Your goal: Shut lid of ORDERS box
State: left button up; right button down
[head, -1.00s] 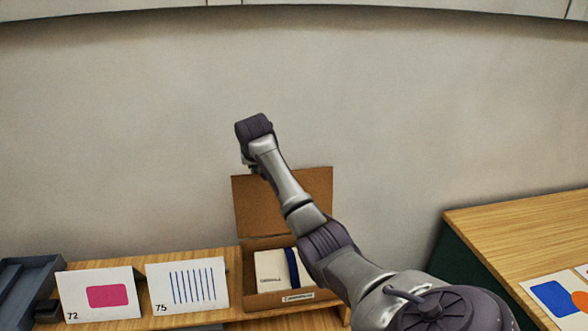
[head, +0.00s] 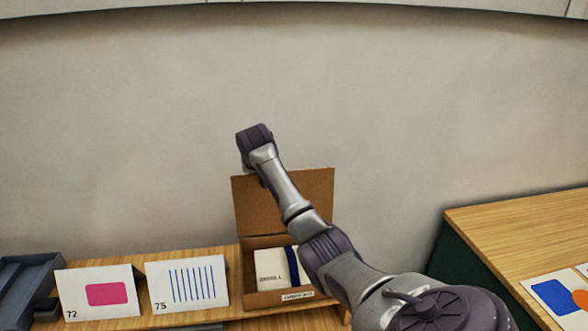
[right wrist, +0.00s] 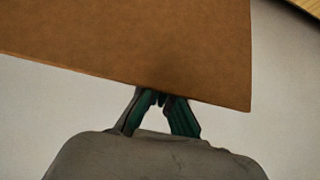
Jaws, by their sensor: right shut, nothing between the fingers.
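The cardboard box (head: 262,302) stands on the left table with its brown lid (head: 310,200) raised upright against the wall side. A small white label sits on its front; I cannot read it surely. Inside are a pale packet (head: 269,268) and a dark blue band. My right arm reaches across the box, and its wrist is above the lid's upper left part. In the right wrist view my right gripper (right wrist: 163,98) is shut and empty, its fingertips at the lid's (right wrist: 120,45) edge; I cannot tell whether they touch it. My left gripper is not in view.
A pink-shape card marked 72 (head: 85,293) and a blue-striped card marked 75 (head: 190,285) stand left of the box. A grey tray (head: 25,290) is at far left. Another wooden table (head: 510,232) with a colored card is at right. The wall (head: 420,100) rises behind.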

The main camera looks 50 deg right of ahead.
aim_at(257, 187)
jog(key=shift+s+a+f, duration=0.1)
jog(key=shift+f, duration=0.05)
jog(key=shift+s+a+p, duration=0.7)
jog(key=shift+s+p, duration=0.1)
jog(key=shift+s, duration=0.05)
jog(key=shift+s+a+p, duration=0.35)
jog(key=shift+s+a, duration=0.45)
jog(key=shift+s, duration=0.15)
jog(key=s+a, duration=0.4)
jog(key=s, duration=0.1)
jog(key=shift+s+a, duration=0.15)
jog(key=shift+a, duration=0.1)
notch_tip(257, 187, up, 8)
dwell(1.1)
dwell(1.3)
